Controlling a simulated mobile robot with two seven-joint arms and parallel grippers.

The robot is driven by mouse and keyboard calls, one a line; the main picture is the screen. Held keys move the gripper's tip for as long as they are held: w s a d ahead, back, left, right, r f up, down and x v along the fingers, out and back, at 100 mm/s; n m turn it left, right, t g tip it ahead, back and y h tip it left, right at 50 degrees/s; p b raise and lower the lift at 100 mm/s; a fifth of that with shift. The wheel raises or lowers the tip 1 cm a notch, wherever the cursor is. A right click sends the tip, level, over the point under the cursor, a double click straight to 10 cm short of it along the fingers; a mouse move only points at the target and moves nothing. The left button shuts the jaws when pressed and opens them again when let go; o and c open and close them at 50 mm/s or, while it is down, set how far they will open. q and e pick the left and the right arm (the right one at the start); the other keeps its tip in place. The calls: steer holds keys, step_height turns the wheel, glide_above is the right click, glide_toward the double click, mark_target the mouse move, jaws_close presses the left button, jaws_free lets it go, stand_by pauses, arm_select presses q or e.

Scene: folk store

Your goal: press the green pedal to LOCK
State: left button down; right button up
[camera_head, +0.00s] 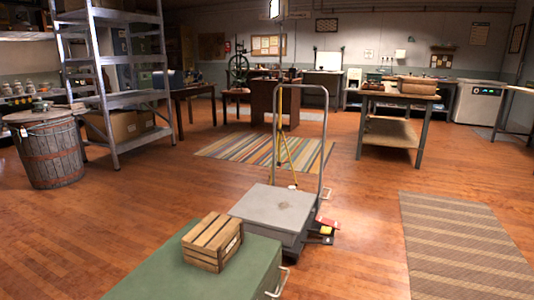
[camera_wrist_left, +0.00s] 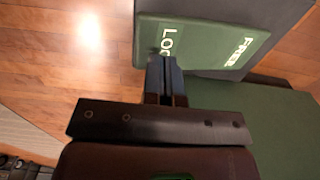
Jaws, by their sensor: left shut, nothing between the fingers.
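The green pedal (camera_wrist_left: 218,38) is in the upper part of the left wrist view, a broad plate with white lettering. FREE reads at its right end; LOCK is at its left end, its last letter partly hidden by my fingers. My left gripper (camera_wrist_left: 165,62) is shut and empty, its fingertips over or beside the LOCK end; I cannot tell whether they touch it. In the head view a grey platform cart (camera_head: 277,211) with a tall handle stands ahead, a red pedal (camera_head: 327,222) at its right side. I cannot make out the green pedal there. My right gripper is not in view.
A green chest (camera_head: 200,275) with a wooden crate (camera_head: 213,242) on top stands in front of the cart. A striped rug (camera_head: 265,150) lies behind the cart and a beige mat (camera_head: 460,245) to the right. Wooden floor between them is clear.

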arm_select(q)
steer(key=shift+r, duration=0.1)
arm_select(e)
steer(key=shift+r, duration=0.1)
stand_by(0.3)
arm_select(q)
steer(key=shift+w+r+p, duration=0.1)
steer(key=shift+r+p, duration=0.2)
steer(key=shift+p, duration=0.1)
steer(key=shift+w+r+p, duration=0.2)
steer(key=shift+r+p, duration=0.5)
steer(key=shift+r, duration=0.15)
step_height(320, 180, up, 6)
steer(key=p, duration=0.5)
steer(key=shift+s+r, duration=0.25)
steer(key=shift+s, duration=0.1)
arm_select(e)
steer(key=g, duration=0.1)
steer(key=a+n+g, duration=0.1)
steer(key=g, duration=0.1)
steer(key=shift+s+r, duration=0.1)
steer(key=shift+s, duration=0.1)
arm_select(q)
steer(key=shift+s, duration=0.1)
